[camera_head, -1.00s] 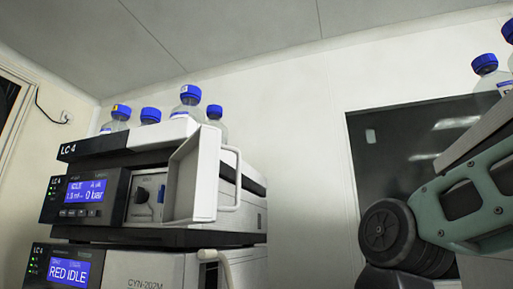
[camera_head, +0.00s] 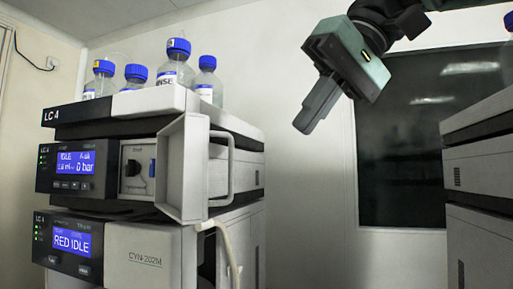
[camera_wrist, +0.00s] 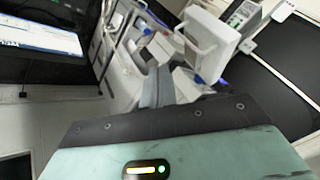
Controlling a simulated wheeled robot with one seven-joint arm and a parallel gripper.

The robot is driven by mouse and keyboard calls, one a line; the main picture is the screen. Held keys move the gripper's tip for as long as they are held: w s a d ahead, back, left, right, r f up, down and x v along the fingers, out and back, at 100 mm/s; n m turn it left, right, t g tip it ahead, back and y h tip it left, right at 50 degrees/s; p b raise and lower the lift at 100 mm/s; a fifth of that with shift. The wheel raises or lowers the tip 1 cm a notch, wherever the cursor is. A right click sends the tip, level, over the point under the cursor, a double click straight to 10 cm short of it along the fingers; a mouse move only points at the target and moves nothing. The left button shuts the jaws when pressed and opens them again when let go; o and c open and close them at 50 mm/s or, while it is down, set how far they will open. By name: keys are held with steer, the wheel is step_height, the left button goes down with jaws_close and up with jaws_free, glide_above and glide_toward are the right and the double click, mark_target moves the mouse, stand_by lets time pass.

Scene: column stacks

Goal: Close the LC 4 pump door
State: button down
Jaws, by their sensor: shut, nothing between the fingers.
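The LC 4 pump door (camera_head: 184,170) is a light grey panel that stands swung open on the pump module (camera_head: 95,168) in the head view. The open bay beside the display shows a dark knob. A pale bar handle (camera_head: 231,165) sits to the right of the door. My gripper (camera_head: 304,126) is up and to the right of the door, apart from it, shut and empty, pointing down and left. In the wrist view my gripper (camera_wrist: 157,88) shows at the centre, and a pale door-like panel with a handle (camera_wrist: 205,45) lies beyond it.
Bottles with blue caps (camera_head: 177,66) stand on top of the stack. A lower module (camera_head: 150,258) reads RED IDLE, with a pale tube (camera_head: 228,245) beside it. Another stack (camera_head: 480,170) stands at the right. The space between the stacks looks clear.

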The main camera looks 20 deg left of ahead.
steer(key=s+a+f+p, duration=0.2)
steer(key=a+f, duration=0.3)
steer(key=a, duration=0.1)
steer(key=shift+s+a, duration=0.2)
steer(key=shift+a, duration=0.2)
steer(key=shift+s, duration=0.15)
